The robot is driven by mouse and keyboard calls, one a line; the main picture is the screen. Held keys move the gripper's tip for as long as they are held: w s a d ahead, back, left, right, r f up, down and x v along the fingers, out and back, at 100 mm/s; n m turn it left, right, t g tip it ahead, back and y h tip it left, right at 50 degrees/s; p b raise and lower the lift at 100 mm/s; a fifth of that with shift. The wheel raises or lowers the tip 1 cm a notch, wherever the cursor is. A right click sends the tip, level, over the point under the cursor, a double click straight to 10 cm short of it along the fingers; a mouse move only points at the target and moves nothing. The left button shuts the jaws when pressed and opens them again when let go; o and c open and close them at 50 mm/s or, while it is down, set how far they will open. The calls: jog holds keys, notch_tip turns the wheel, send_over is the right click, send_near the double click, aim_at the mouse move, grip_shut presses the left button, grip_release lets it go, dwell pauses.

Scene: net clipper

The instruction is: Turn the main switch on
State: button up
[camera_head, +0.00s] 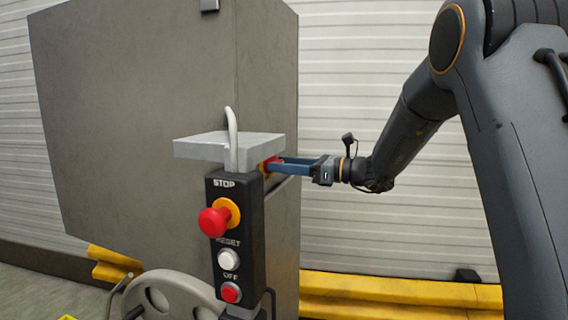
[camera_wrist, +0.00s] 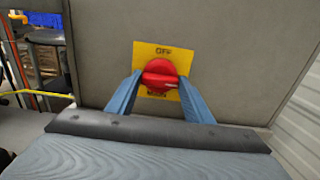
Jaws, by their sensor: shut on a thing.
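The main switch (camera_wrist: 160,76) is a red rotary knob on a yellow plate (camera_wrist: 147,53) on the side of a grey cabinet. The plate has dark lettering above the knob, which appears to read OFF; lettering below is partly hidden. My gripper (camera_wrist: 160,84) has its two blue fingers on either side of the knob and is shut on it. The head view shows my gripper (camera_head: 272,164) reaching in from the right to the cabinet's side. There the switch is mostly hidden behind the control box, with a little red and yellow showing.
A black control box (camera_head: 237,245) with red STOP, white RESET and red OFF buttons stands in front. A grey shelf (camera_head: 228,146) and a pale cable are above it. The grey cabinet (camera_head: 130,120) fills the left. Yellow rails (camera_head: 390,290) run low along the wall.

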dwell(0.5)
jog(key=o, duration=1.1)
jog(key=shift+c, duration=0.2)
jog(key=b+v, duration=0.3)
jog(key=v, duration=0.5)
